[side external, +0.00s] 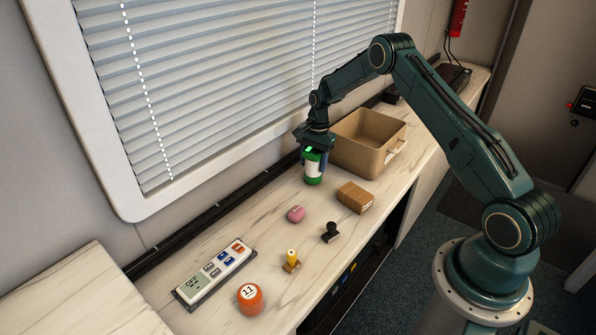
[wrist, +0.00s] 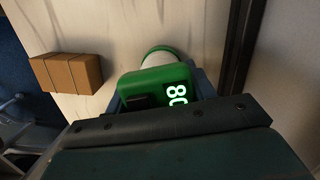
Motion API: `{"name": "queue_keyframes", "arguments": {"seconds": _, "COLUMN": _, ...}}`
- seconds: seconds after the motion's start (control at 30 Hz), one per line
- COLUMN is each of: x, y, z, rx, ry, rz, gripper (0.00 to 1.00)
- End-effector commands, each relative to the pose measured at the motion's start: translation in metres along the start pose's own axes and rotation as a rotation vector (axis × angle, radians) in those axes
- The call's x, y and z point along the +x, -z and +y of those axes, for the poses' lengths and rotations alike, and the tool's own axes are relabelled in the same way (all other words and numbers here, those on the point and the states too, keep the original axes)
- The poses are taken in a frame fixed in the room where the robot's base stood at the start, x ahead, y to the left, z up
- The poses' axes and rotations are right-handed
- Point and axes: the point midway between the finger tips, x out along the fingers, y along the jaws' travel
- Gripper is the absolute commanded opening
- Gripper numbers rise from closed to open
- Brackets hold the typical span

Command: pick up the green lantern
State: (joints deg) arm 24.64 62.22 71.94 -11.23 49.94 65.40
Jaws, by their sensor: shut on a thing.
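The green lantern (side external: 313,178) has a green top and base with a pale middle. It stands upright in the side external view, at the front left of the tan bin. My gripper (side external: 314,163) points down over it and is shut on its upper part. In the wrist view the lantern's green top (wrist: 150,82) shows glowing digits and sits between the jaws of my gripper (wrist: 160,98). Whether its base touches the counter or is slightly above it, I cannot tell.
The tan bin (side external: 345,160) stands close behind the lantern. A brown block (side external: 355,198) lies to the right front. A pink object (side external: 296,214), a black stamp (side external: 331,232), a yellow-topped stamp (side external: 291,261), an orange ball (side external: 250,298) and a button panel (side external: 214,271) lie nearer the camera.

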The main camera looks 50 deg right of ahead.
Motion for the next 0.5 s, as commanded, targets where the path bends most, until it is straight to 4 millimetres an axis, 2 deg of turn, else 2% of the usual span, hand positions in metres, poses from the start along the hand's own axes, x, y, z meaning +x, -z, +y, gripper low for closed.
{"name": "queue_keyframes", "arguments": {"seconds": 0.27, "x": -0.040, "y": -0.005, "z": -0.001, "rx": -0.001, "ry": 0.004, "rz": 0.002, "gripper": 0.22}}
{"name": "queue_keyframes", "arguments": {"seconds": 0.5, "x": -0.089, "y": -0.013, "z": -0.001, "rx": -0.001, "ry": 0.005, "rz": 0.003, "gripper": 0.22}}
